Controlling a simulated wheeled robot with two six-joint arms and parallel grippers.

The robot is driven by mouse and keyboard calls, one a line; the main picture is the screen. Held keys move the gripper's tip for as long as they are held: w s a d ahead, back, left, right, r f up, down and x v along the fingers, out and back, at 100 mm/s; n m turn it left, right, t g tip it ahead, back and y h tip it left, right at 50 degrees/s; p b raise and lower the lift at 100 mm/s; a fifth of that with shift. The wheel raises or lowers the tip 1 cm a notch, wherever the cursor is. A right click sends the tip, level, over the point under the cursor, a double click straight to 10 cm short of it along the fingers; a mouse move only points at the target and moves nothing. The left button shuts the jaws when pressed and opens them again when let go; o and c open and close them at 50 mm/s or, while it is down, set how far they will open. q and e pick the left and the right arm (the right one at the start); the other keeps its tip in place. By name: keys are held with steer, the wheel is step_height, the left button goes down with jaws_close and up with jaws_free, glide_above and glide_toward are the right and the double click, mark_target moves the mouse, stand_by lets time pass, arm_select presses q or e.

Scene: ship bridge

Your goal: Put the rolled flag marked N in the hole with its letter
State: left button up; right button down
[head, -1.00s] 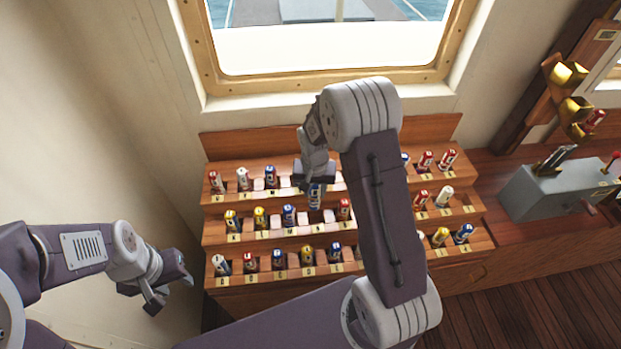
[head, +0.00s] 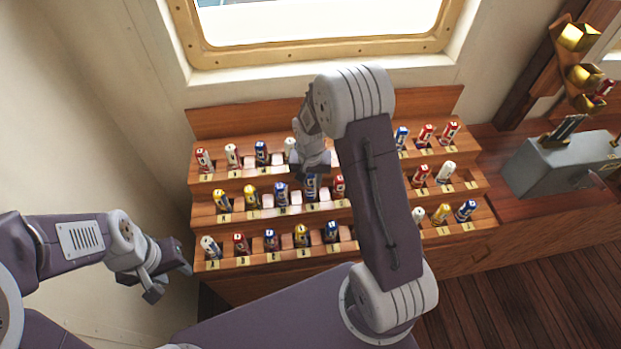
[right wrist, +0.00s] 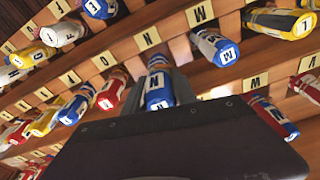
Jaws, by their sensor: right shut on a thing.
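The rolled flag marked N (head: 311,187) is blue and white and stands at the middle row of the stepped wooden rack (head: 325,97). In the right wrist view the flag (right wrist: 158,90) shows its N, with the rack's letter plate N (right wrist: 150,37) just beyond its far end. My right gripper (head: 312,170) is shut on the flag from above. Its dark body (right wrist: 180,145) fills the lower wrist view. The flag's far end is at the step; how deep it sits in the hole cannot be told. My left gripper (head: 168,282) is open and empty, left of the rack.
Several other rolled flags stand close by, such as a blue one (head: 281,192) to the left and a red one (head: 338,187) to the right. My right forearm hides part of the rack. A grey lever box (head: 560,165) stands at right. The wall is close at left.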

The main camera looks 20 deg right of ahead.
steer(key=shift+f+b, duration=1.4)
steer(key=shift+f, duration=0.85)
steer(key=c, duration=0.9)
jaws_free()
steer(key=shift+r, duration=0.1)
steer(key=r, duration=0.6)
steer(key=s+r, duration=0.1)
steer(key=r, duration=0.2)
steer(key=shift+a, duration=0.25)
